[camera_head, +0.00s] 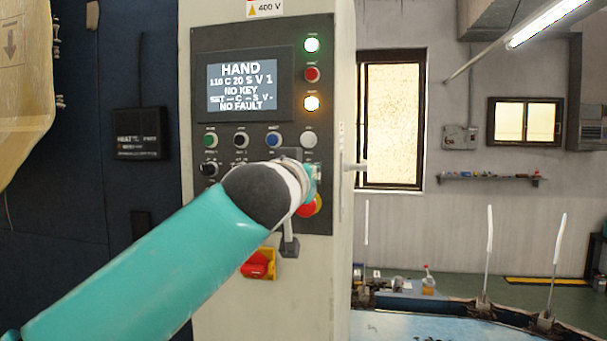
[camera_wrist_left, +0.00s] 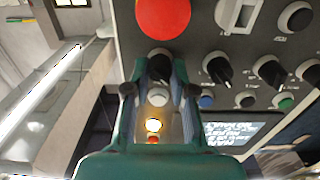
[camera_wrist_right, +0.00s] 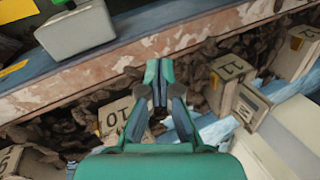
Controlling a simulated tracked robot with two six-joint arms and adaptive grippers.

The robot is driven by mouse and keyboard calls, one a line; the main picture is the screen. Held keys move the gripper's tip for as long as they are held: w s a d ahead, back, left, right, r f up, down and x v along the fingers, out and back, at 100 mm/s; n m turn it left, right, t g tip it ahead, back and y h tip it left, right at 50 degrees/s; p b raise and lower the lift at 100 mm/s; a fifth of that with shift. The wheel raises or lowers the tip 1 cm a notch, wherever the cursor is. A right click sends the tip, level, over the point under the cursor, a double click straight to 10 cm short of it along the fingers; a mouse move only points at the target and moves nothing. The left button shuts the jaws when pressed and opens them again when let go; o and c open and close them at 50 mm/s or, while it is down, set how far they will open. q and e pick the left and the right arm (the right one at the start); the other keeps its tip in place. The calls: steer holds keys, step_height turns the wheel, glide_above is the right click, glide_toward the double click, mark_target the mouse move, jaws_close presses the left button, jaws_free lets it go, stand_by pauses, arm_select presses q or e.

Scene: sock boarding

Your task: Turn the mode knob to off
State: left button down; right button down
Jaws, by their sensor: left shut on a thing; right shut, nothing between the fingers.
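The control panel (camera_head: 225,130) is on a pale cabinet; its screen (camera_head: 242,87) reads HAND, NO KEY and NO FAULT. My left gripper (camera_head: 305,180) is at the panel's lower right, and its arm hides part of the lower knob row. In the left wrist view, upside down, my left gripper (camera_wrist_left: 160,78) is shut on a black knob (camera_wrist_left: 159,62) beside the red mushroom button (camera_wrist_left: 163,15). I cannot read that knob's label or setting. Other black knobs (camera_wrist_left: 216,68) are alongside. My right gripper (camera_wrist_right: 158,75) is shut and empty, away from the panel.
Lit green (camera_head: 312,45) and amber (camera_head: 311,103) lamps are on the panel. A red and yellow switch (camera_head: 259,264) is below it. Numbered tan boxes (camera_wrist_right: 230,68) and brown clutter are under my right gripper, beside a worn ledge (camera_wrist_right: 80,85).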

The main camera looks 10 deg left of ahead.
arm_select(q)
steer(key=shift+m, duration=0.3)
steer(key=shift+d+m+p, duration=0.1)
steer(key=shift+m+p, duration=0.4)
steer(key=shift+m, duration=3.6)
steer(key=shift+f, duration=0.1)
steer(key=c, duration=1)
jaws_free()
steer(key=shift+o, duration=0.2)
